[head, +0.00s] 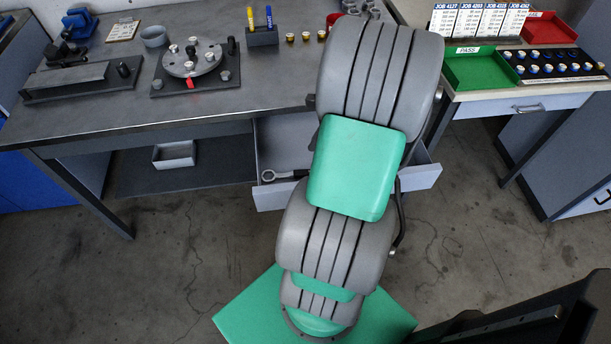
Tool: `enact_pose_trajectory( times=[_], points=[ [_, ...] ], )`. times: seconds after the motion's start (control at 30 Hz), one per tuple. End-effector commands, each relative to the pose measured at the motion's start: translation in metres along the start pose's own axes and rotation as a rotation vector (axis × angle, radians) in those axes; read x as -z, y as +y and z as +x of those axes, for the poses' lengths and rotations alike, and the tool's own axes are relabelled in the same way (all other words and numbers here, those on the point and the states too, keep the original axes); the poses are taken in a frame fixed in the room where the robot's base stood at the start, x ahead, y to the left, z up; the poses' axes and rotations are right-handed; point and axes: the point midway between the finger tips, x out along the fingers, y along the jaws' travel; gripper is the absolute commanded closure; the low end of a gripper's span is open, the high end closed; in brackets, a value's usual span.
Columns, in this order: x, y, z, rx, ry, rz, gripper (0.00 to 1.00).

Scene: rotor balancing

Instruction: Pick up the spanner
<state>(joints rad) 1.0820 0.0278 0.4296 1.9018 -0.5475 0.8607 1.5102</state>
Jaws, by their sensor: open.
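The spanner (270,176) lies in the open drawer (284,141) under the workbench. Its grey ring end and a short part of its shaft show near the drawer's left front corner. The rest of it is hidden behind my arm. My gripper is not visible; my arm's large grey and green links cover the middle of the view and much of the drawer.
The workbench (115,108) holds a rotor fixture (192,62), a grey block stand (68,80) and a pen holder (262,37). A small bin (174,154) sits on the lower shelf. Right, a side table carries a green PASS tray (482,70) and a red tray (545,30).

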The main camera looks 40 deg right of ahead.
Motion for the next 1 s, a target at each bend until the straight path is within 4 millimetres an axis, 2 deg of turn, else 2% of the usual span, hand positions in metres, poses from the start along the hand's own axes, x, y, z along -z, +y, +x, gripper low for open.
enact_pose_trajectory(
  times=[0.03, 0.1, 0.53, 1.0],
  points=[
    [0.009, 0.0, 0.004, 0.003, -0.012, 0.051, 0.55],
    [0.011, 0.0, 0.011, 0.004, -0.019, 0.078, 0.55],
    [0.007, -0.001, 0.077, 0.003, -0.016, 0.075, 0.55],
    [0.007, -0.002, 0.08, 0.005, -0.014, 0.074, 0.55]
  ],
)
